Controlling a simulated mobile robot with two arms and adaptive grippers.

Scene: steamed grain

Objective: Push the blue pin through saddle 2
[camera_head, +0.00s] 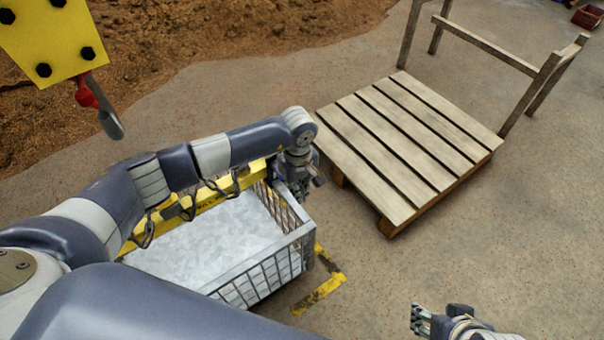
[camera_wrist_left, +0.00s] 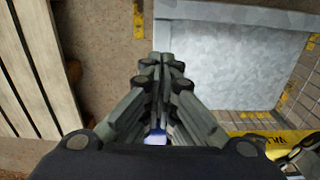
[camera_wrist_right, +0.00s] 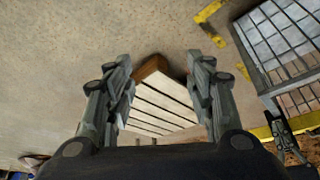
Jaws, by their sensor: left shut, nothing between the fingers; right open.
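My left gripper (camera_head: 302,184) is shut and empty at the far right corner of a metal mesh crate (camera_head: 266,280). In the left wrist view its fingers (camera_wrist_left: 161,65) are together, beside the crate wall. A small pale blue patch (camera_wrist_left: 155,137) shows low between the finger bases; I cannot tell whether it is the blue pin. A yellow beam (camera_head: 214,194) runs along the far side of the crate, partly behind my left arm. I cannot make out saddle 2. My right gripper (camera_head: 420,320) is open and empty over bare ground, with its spread fingers (camera_wrist_right: 160,88) in the right wrist view.
A wooden slatted platform (camera_head: 400,150) with posts and rails stands right of the crate. A yellow bolted block (camera_head: 52,40) with a grey hook (camera_head: 108,118) hangs at upper left. Yellow-black floor marking (camera_head: 320,291) lies beside the crate.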

